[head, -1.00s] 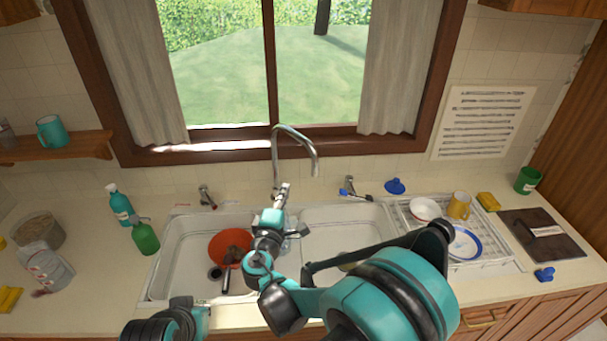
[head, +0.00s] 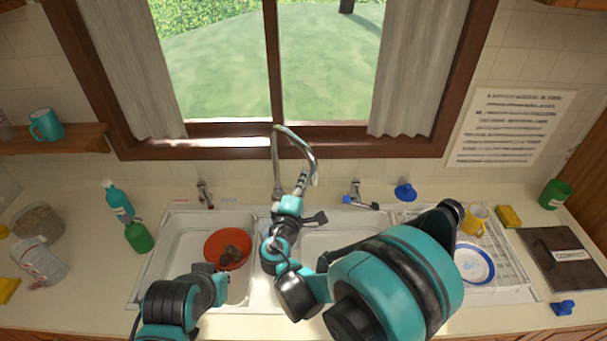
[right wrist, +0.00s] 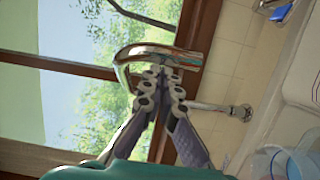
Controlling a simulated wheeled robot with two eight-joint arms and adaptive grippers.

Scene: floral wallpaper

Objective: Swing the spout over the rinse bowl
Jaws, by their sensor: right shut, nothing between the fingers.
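The chrome spout (head: 296,138) arches up in front of the window, and its free end hangs to the right of its riser. My right gripper (head: 303,180) is shut and empty, its tips at the hanging end of the spout. In the right wrist view the shut fingertips (right wrist: 163,76) overlap the curved spout (right wrist: 135,55); I cannot tell if they touch. Below is a white double sink with a left basin (head: 181,245) and a right basin (head: 345,238), the latter partly hidden by my right arm. My left gripper (head: 216,275) is low over the left basin; its fingers are unclear.
An orange bowl (head: 214,248) with brown contents sits in the left basin. Taps (head: 204,194) stand behind both basins. A dish rack (head: 513,268) with a plate and a yellow mug is at right. Teal and green bottles (head: 139,237) stand left of the sink.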

